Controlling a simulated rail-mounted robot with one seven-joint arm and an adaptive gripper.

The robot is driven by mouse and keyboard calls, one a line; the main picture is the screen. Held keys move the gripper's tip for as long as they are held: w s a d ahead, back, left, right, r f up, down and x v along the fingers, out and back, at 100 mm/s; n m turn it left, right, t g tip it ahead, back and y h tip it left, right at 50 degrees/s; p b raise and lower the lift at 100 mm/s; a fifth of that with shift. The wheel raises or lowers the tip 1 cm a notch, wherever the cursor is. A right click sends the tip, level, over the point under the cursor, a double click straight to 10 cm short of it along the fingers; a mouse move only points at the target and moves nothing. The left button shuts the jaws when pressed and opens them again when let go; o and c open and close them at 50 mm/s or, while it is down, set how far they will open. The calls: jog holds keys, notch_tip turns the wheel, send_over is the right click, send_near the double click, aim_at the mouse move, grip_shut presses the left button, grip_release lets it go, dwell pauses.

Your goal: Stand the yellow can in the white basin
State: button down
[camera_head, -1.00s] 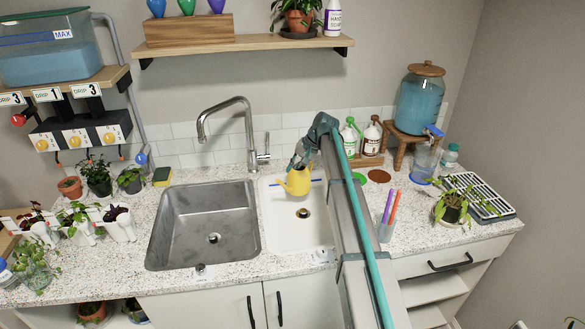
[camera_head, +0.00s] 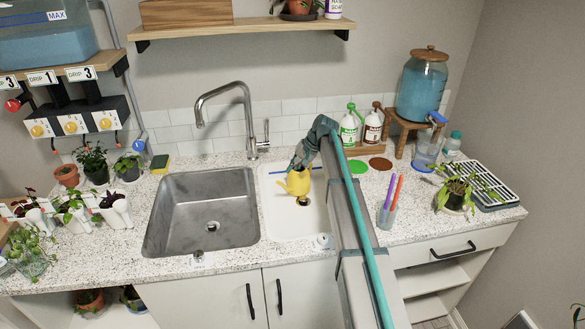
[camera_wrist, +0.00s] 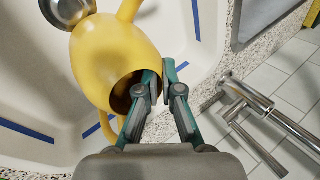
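The yellow can (camera_head: 298,182) is over the white basin (camera_head: 283,226), near its drain, and looks roughly upright in the head view. My gripper (camera_head: 300,162) is above it, at its top. In the wrist view the can (camera_wrist: 105,55) fills the upper left, with its dark opening towards me. My gripper's fingers (camera_wrist: 161,72) are close together at the opening's rim, one at the opening and one outside, pinching the wall. The can's underside is hidden, so I cannot tell whether it touches the basin floor (camera_wrist: 40,95).
A steel sink (camera_head: 207,222) with a tall tap (camera_head: 246,115) lies left of the basin. Blue stripes (camera_wrist: 25,130) mark the basin. A cup with pens (camera_head: 387,214), a green disc (camera_head: 357,166) and soap bottles (camera_head: 350,128) stand on the right counter.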

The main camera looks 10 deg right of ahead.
jog(key=shift+f, duration=0.55)
dwell(0.4)
jog(key=c, duration=1.2)
grip_release()
jog(key=shift+c, duration=0.2)
